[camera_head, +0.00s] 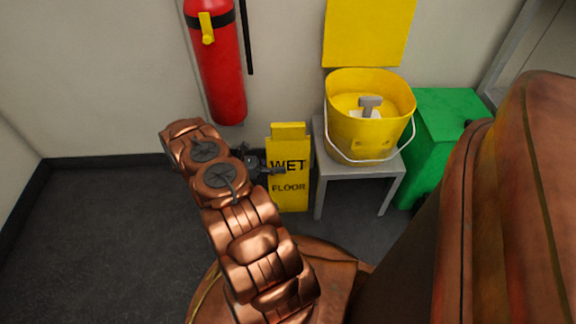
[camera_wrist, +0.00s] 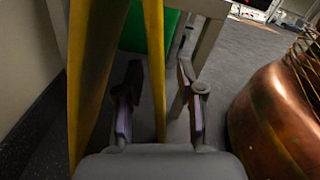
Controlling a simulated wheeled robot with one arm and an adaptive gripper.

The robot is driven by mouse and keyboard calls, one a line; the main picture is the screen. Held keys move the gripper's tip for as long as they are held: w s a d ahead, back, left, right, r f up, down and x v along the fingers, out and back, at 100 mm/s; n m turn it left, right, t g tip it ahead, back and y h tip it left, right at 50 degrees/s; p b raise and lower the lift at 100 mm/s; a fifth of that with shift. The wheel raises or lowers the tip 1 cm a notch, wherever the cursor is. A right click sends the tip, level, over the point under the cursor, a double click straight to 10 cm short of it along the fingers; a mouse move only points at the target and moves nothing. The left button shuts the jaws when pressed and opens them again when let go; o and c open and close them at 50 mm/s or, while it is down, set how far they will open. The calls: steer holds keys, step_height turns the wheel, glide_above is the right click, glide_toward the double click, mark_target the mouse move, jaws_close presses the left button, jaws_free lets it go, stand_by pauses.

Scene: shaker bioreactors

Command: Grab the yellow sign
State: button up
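The yellow sign (camera_head: 288,192) reads "WET FLOOR" and stands upright on the floor near the wall, left of a grey stand. My gripper (camera_head: 275,168) is in front of its upper left part in the head view and hides some of it. In the wrist view, the sign shows as two yellow panels, a broad one (camera_wrist: 92,65) at left and a thin one seen edge-on (camera_wrist: 155,70). My gripper (camera_wrist: 158,85) is open, with a finger on each side of the thin panel. Gaps show between the fingers and this panel; contact deeper in is unclear.
A yellow bucket (camera_head: 368,135) sits on the grey stand (camera_head: 318,180), right of the sign. A green bin (camera_head: 435,115) stands farther right. A red fire extinguisher (camera_head: 220,75) hangs on the wall above left. Dark floor (camera_head: 110,230) at left is clear.

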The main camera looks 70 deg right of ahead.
mark_target(288, 164)
steer(key=shift+b+x, duration=0.35)
steer(key=shift+x, duration=1.05)
steer(key=shift+c, duration=0.2)
jaws_close()
